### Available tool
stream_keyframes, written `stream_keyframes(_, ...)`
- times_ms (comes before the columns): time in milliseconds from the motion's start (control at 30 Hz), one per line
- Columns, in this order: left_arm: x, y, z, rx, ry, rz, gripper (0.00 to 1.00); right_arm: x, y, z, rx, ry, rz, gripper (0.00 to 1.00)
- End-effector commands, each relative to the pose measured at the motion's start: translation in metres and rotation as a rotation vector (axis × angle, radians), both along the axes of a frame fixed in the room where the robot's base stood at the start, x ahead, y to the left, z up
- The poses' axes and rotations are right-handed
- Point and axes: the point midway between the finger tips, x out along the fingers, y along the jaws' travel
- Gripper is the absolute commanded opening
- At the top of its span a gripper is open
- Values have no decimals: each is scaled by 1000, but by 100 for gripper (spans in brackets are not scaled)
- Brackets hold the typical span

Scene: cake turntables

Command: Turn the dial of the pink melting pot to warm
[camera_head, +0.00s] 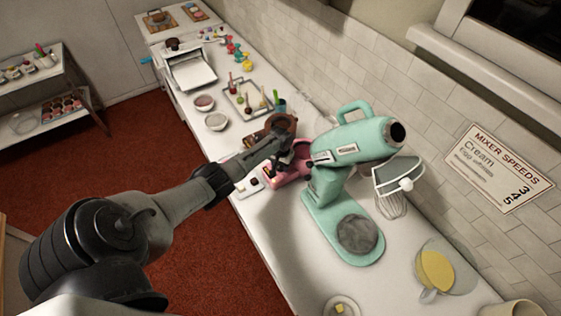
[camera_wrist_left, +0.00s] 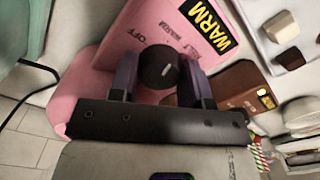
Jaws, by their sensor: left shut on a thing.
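The pink melting pot (camera_head: 290,174) stands on the counter beside the mint-green mixer, partly hidden by my left arm. In the left wrist view its pink face (camera_wrist_left: 150,22) carries OFF and MELT lettering and a large WARM label (camera_wrist_left: 209,25). The round black dial (camera_wrist_left: 157,66) sits between the fingers of my left gripper (camera_wrist_left: 156,80), one finger on each side, shut on it. A short white mark on the dial points up and slightly right in that view. My left gripper (camera_head: 284,160) also shows at the pot in the head view. My right gripper is out of view.
The mint-green mixer (camera_head: 345,150) stands close to the right of the pot. A tray with small items (camera_head: 250,98) and bowls (camera_head: 216,121) lie beyond it. A yellow-filled jug (camera_head: 434,270) is at the front right. The tiled wall runs behind the counter.

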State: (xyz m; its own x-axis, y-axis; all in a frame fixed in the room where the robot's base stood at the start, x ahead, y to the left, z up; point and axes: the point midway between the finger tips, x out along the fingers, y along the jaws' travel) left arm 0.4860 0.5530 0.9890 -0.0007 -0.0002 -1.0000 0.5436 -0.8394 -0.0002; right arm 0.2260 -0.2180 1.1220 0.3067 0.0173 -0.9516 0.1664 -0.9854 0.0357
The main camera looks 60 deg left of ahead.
Motion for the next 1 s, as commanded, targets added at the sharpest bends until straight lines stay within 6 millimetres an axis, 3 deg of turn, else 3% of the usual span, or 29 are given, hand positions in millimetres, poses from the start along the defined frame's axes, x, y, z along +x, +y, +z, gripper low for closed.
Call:
stream_keyframes(300,1,0,1,-1,-2,120,20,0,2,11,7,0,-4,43)
stream_keyframes(867,0,0,0,1,-2,148,20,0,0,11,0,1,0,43)
stream_keyframes(900,0,0,0,1,-2,148,45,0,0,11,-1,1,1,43)
stream_keyframes(1000,0,0,0,1,-1,147,54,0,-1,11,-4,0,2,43)
